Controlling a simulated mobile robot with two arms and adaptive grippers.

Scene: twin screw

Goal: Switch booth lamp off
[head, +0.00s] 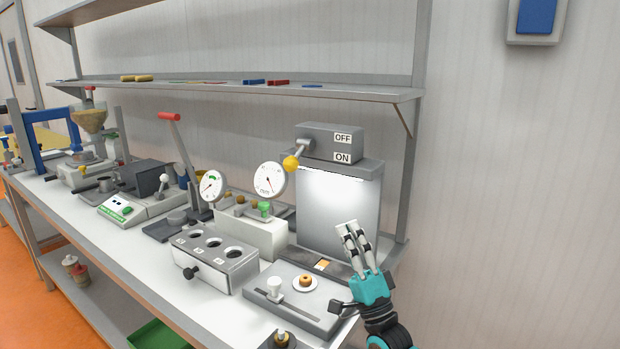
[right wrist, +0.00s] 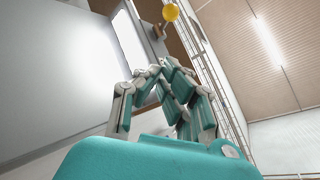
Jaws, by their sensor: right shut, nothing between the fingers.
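The booth lamp is a grey box (head: 330,142) marked OFF above and ON below, over a brightly lit white panel (head: 338,205). Its lever ends in a yellow ball knob (head: 291,163) on the box's left side. The knob hangs low, roughly level with the ON label. The knob also shows at the top of the right wrist view (right wrist: 170,12), beyond the fingertips. My right gripper (head: 352,230) is shut and empty, pointing up in front of the panel's lower right part. It is below and to the right of the knob, apart from it. My left gripper is not in view.
A tray-like block (head: 300,306) with a small plate and cup lies below my right gripper. Two dial gauges (head: 268,180) and a red-handled lever (head: 170,116) stand to the left. A shelf (head: 350,92) runs above the booth. The space right of the bench is open.

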